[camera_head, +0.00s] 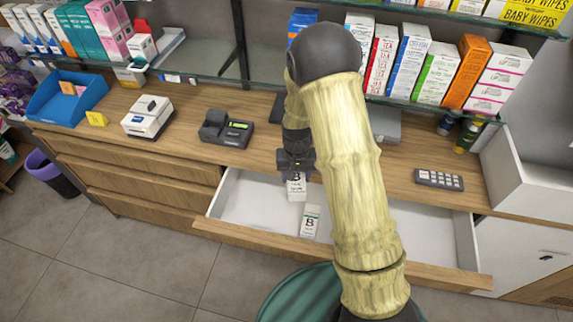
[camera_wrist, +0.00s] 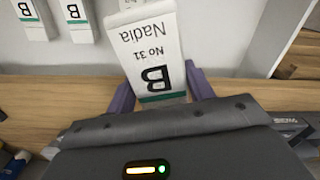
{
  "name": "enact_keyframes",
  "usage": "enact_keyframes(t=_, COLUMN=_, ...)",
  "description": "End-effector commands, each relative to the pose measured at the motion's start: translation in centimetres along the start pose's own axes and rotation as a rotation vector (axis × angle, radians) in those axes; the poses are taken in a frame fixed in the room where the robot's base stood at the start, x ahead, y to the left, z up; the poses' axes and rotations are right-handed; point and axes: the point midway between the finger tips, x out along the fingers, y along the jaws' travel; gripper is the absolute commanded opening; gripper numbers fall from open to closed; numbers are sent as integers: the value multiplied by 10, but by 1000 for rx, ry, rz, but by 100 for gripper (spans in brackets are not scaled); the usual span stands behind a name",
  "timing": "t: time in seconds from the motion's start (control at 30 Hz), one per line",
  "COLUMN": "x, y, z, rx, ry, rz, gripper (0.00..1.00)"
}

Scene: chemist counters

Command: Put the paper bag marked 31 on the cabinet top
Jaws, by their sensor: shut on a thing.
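A white paper bag (camera_wrist: 152,55) marked B, No 31 and Nadia, with a green stripe, stands out in the wrist view. My gripper (camera_wrist: 162,92) is shut on it, one finger on each side. In the head view my gripper (camera_head: 296,165) is at the back of the open drawer (camera_head: 258,208), and a bag marked B (camera_head: 297,187) shows just below it. Whether the held bag touches the drawer floor I cannot tell. The wooden cabinet top (camera_head: 262,155) runs behind the drawer.
A card terminal (camera_head: 226,129), a white printer (camera_head: 148,117), a blue tray (camera_head: 66,98) and a remote-like keypad (camera_head: 439,180) lie on the top. Bare wood shows between them. Glass shelves with boxes hang above.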

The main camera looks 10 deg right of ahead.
Motion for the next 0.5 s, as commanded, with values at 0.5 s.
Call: enact_keyframes(t=0.5, x=-28, y=55, z=5, rx=-92, ry=-4, rz=-9, gripper=26)
